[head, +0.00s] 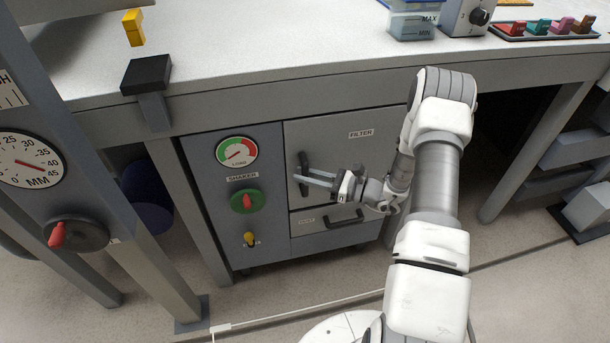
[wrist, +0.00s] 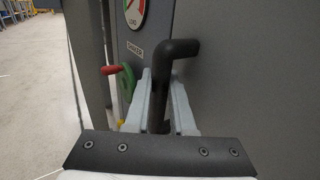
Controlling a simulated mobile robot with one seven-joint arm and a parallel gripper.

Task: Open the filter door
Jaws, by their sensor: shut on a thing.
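The filter door (head: 335,158) is a grey panel marked FILTER on the cabinet under the bench. It looks flush with the cabinet front in the head view. Its dark upright handle (head: 303,167) is at the door's left side. My gripper (head: 304,179) reaches it from the right and is shut on the handle. In the wrist view the black bent handle (wrist: 178,48) stands between the two pale fingers (wrist: 160,92). The lower part of the handle is hidden behind the gripper body. My arm covers part of the door's right side.
Left of the door is the shaker panel with a load gauge (head: 237,152), a green-and-red knob (head: 245,201) and a yellow switch (head: 250,239). A drawer (head: 328,220) with a dark handle is just below the door. A table leg (head: 172,228) stands at left.

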